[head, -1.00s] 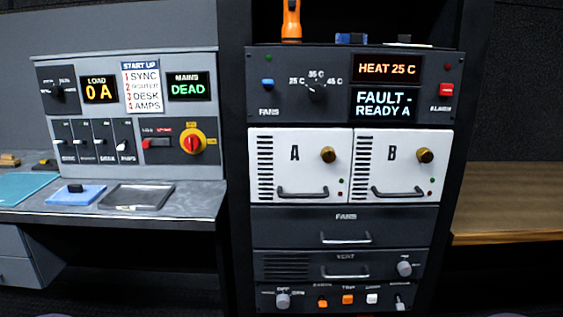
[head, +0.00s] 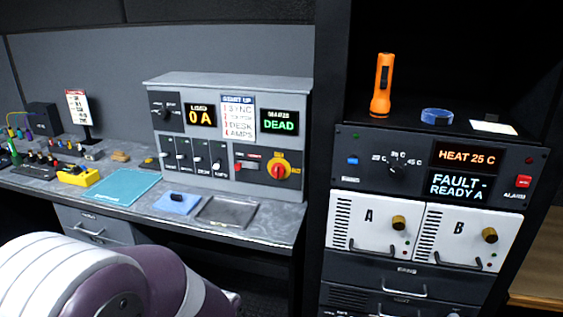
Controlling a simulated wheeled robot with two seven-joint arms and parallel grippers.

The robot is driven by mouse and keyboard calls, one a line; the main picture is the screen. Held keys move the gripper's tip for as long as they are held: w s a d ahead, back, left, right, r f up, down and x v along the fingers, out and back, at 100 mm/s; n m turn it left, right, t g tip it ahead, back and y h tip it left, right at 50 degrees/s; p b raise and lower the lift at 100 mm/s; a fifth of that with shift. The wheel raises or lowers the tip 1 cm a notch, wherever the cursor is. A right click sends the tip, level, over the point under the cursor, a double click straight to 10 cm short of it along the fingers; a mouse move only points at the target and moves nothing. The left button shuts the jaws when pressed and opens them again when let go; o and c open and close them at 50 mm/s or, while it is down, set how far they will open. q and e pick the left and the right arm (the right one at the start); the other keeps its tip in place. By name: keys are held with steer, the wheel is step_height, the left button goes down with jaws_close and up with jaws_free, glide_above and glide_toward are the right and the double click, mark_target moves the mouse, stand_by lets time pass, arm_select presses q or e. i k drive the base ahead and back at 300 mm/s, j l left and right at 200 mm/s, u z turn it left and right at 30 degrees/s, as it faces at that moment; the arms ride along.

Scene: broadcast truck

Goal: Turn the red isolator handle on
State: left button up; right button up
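The red isolator handle (head: 280,171) is a red rotary knob on a yellow round plate at the right end of the grey power panel (head: 228,83). The red grip stands roughly upright. The mains display (head: 279,122) above it reads DEAD, and the load display (head: 200,115) reads 0 A. Neither gripper shows in the head view, and nothing touches the handle.
A grey desk (head: 270,227) below the panel holds a blue pad (head: 178,202), a dark tray (head: 226,212) and a teal mat (head: 122,188). A white-and-purple rounded body (head: 110,280) fills the lower left. The rack at right carries an orange torch (head: 382,85).

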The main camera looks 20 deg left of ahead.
mark_target(278, 170)
steer(key=i+j+z, duration=0.25)
steer(key=i, duration=0.15)
steer(key=i+j+z, duration=0.2)
steer(key=i+j, duration=0.1)
steer(key=i, duration=0.1)
